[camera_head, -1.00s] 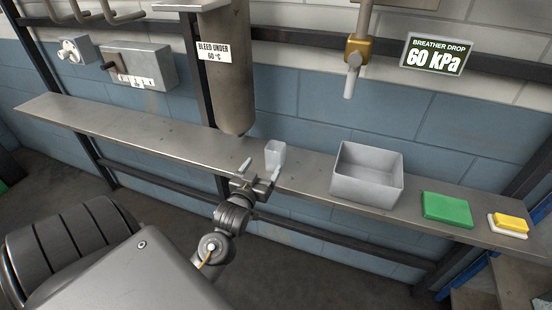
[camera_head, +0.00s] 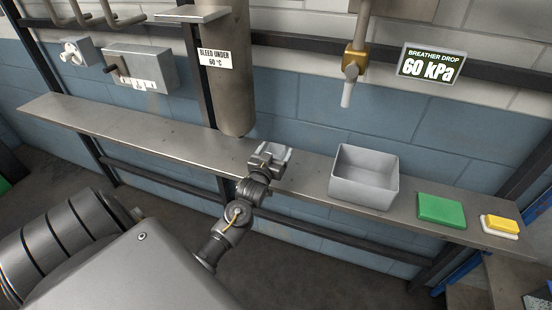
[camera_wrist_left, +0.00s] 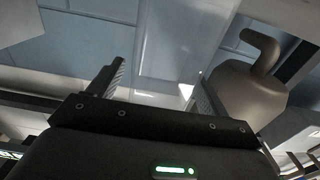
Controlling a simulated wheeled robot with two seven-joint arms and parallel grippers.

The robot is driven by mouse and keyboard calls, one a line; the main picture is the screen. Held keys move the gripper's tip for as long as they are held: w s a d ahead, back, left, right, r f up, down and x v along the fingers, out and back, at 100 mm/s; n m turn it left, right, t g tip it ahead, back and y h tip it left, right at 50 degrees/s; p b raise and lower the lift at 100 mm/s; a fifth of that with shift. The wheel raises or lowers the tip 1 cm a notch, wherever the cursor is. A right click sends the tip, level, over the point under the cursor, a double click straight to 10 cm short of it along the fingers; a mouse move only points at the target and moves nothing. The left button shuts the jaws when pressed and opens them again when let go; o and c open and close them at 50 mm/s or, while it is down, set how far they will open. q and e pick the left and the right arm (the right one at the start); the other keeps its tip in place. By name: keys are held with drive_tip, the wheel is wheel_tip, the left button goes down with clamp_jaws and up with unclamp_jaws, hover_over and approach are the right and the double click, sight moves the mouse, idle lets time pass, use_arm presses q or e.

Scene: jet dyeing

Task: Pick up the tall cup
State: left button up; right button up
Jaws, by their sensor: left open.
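The tall cup (camera_head: 275,150) is pale and translucent and stands on the metal shelf, mostly hidden by my left gripper (camera_head: 270,157) in the head view. In the left wrist view the clear cup (camera_wrist_left: 170,45) shows ahead of and between my two spread fingers. My left gripper (camera_wrist_left: 155,85) is open, with a finger on either side of the cup. Whether either finger touches it I cannot tell. My right gripper is in neither view.
The shelf (camera_head: 140,137) is clear to the left. A grey cylinder (camera_head: 232,100) hangs just behind the gripper, and a brass-fitted spout (camera_head: 354,65) hangs above the bin.

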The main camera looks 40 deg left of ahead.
use_arm(q)
drive_tip(key=shift+w, duration=0.2)
drive_tip(key=c, duration=1.1)
